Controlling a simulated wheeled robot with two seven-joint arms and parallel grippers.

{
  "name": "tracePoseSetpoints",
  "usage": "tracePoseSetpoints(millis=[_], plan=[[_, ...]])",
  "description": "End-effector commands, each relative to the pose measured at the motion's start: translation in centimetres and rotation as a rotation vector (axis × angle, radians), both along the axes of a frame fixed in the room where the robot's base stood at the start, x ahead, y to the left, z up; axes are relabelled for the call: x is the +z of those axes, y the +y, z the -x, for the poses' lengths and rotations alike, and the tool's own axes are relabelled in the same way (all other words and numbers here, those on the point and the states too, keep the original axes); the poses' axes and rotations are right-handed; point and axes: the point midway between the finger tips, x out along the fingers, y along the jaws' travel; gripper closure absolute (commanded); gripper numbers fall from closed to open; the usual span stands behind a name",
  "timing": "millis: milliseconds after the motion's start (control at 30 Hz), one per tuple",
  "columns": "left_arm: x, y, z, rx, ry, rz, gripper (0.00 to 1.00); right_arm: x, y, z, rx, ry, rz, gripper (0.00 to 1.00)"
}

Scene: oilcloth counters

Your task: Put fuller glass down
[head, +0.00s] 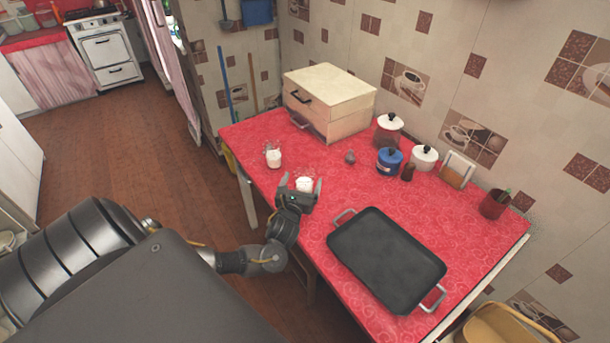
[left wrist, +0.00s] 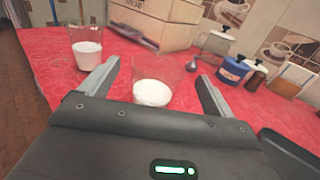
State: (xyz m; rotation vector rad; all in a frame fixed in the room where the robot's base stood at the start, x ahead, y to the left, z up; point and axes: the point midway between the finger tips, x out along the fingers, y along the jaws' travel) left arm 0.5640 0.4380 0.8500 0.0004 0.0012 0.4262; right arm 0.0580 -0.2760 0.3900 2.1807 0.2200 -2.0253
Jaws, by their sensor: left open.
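Two clear glasses with white contents stand on the red patterned counter (head: 330,187). One glass (head: 273,157) is at the counter's left edge; in the left wrist view this glass (left wrist: 87,50) is upright, about half full. The other glass (head: 304,184) is by my left gripper (head: 300,192); in the left wrist view this glass (left wrist: 155,85) stands between the spread fingers of my left gripper (left wrist: 158,85), with a gap on both sides. I cannot tell for certain which glass is fuller. My right gripper is not in view.
A black tray with metal handles (head: 386,260) lies to the right of my left gripper. A cream wooden box (head: 345,100) stands at the back. Several lidded pots, among them a blue one (head: 389,161), and a red cup (head: 495,204) line the wall. Counter between glasses and pots is mostly clear.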

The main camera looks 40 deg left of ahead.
Motion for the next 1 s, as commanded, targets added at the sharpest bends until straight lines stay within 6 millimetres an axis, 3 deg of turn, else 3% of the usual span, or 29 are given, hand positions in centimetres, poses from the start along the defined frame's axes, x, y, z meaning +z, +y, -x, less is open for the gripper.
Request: tracePoseSetpoints(millis=[200,533,833,1000], plan=[[0.0,0.2,-0.6,-0.001,0.0,0.0,0.11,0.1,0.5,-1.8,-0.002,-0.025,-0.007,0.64],[0.1,2.1,-4.5,-0.002,0.0,-0.001,0.11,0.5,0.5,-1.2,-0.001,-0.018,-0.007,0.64],[0.1,2.4,-5.1,-0.002,0.001,0.002,0.11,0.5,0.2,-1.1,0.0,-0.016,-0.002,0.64],[0.1,2.3,-5.1,-0.002,0.001,0.002,0.31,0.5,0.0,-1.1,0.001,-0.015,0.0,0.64]])
